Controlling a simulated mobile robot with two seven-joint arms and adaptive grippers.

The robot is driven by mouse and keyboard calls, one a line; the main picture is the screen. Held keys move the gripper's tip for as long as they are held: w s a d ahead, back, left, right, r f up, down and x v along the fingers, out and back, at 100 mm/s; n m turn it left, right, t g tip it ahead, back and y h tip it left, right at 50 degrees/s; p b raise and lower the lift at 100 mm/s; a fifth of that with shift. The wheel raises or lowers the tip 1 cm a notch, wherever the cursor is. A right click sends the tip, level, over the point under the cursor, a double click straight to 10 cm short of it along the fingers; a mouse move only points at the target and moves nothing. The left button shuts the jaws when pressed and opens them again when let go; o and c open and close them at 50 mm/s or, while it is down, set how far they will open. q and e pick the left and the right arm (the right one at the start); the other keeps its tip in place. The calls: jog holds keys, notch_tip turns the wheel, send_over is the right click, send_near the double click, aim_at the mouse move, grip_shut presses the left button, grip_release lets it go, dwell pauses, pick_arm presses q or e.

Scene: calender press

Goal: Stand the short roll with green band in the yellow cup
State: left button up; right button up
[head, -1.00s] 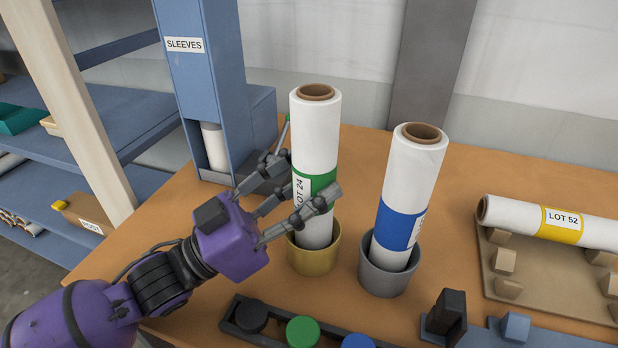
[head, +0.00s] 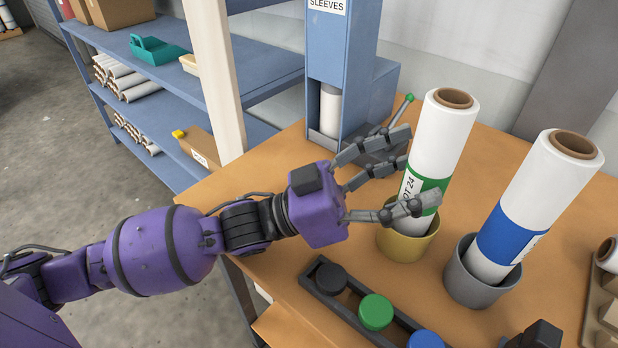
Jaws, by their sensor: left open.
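The short roll with green band (head: 444,132) is white with a brown core and a label reading LOT 24. It stands in the yellow cup (head: 407,246) on the orange table, leaning slightly in the picture. My left gripper (head: 410,168) is open, with its fingers beside the roll at the height of the green band. One finger passes in front of the band; I cannot tell whether any finger touches the roll. The roll's bottom end is hidden inside the cup.
A roll with blue band (head: 546,182) stands in a grey cup (head: 478,285) to the right. A rack with black, green and blue caps (head: 375,311) lies in front. The blue SLEEVES dispenser (head: 343,70) stands behind, a post (head: 216,75) and shelves to the left.

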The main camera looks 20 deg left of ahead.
pick_arm(q)
jog(key=s+a, duration=0.3)
jog(key=a, duration=0.3)
jog(key=s+a+f, duration=0.1)
jog(key=s+a, duration=0.2)
jog(key=a, duration=0.4)
jog(key=shift+s, duration=0.4)
